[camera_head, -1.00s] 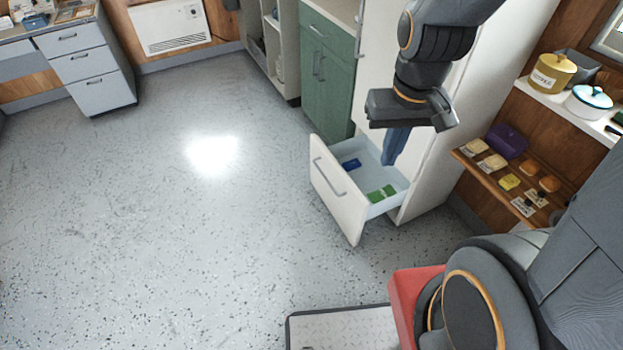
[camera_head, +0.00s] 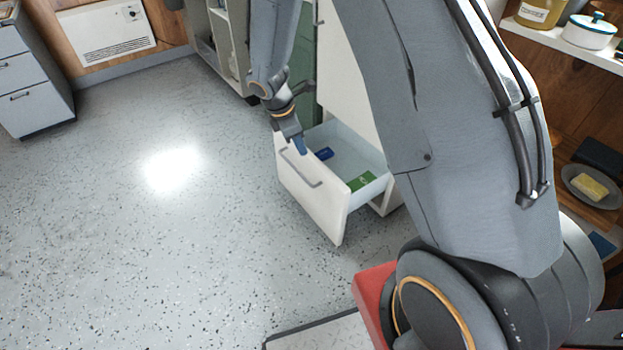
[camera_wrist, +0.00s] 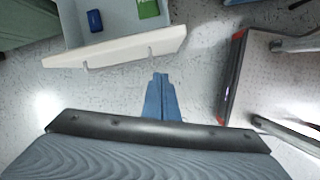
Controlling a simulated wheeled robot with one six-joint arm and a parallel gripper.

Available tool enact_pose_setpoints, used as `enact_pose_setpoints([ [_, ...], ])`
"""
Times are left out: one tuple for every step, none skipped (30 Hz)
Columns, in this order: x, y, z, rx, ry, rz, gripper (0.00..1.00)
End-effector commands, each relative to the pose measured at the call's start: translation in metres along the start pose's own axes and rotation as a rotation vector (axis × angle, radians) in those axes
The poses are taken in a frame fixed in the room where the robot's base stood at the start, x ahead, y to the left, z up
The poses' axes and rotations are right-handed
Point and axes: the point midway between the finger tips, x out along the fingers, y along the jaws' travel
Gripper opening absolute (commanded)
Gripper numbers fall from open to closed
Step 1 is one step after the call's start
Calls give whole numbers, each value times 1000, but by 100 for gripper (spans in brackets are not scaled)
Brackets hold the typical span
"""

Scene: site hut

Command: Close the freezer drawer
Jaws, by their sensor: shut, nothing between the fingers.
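The white freezer drawer stands pulled out low above the floor, its front panel (camera_head: 318,205) facing left with a grey bar handle (camera_head: 302,170). A blue pack (camera_head: 324,153) and a green pack (camera_head: 361,181) lie inside. My gripper (camera_head: 300,147) is shut and empty, with its blue fingers by the top edge of the drawer front in the head view. In the wrist view my fingers (camera_wrist: 160,82) point toward the outer side of the drawer front (camera_wrist: 115,49), with a gap of floor showing between. My arm hides part of the freezer cabinet.
A green cabinet (camera_head: 306,75) stands behind the drawer. Shelves with pots, such as a white pot with a blue lid (camera_head: 590,30), are at the right. A grey drawer unit (camera_head: 32,85) is far left. The speckled floor (camera_head: 130,240) before the drawer is clear.

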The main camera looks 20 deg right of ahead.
Motion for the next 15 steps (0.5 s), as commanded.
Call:
enact_pose_setpoints([
  [30, 11, -13, -73, -14, 4, 0],
  [41, 16, -18, -115, -22, 7, 0],
  [54, 22, -23, -165, -32, 11, 0],
  [62, 26, -26, -198, -40, 14, 0],
  [69, 30, -29, -228, -46, 16, 0],
  [77, 33, -33, -261, -53, 19, 0],
  [82, 36, -35, -284, -57, 20, 0],
  [86, 38, -37, -299, -60, 22, 0],
  [90, 40, -39, -318, -64, 24, 0],
  [92, 41, -40, -329, -66, 24, 0],
  [94, 41, -40, -336, -68, 24, 0],
  [97, 42, -41, -342, -69, 25, 0],
  [99, 42, -40, -344, -70, 25, 0],
  [101, 42, -40, -344, -70, 25, 0],
  [106, 43, -40, -343, -69, 25, 0],
])
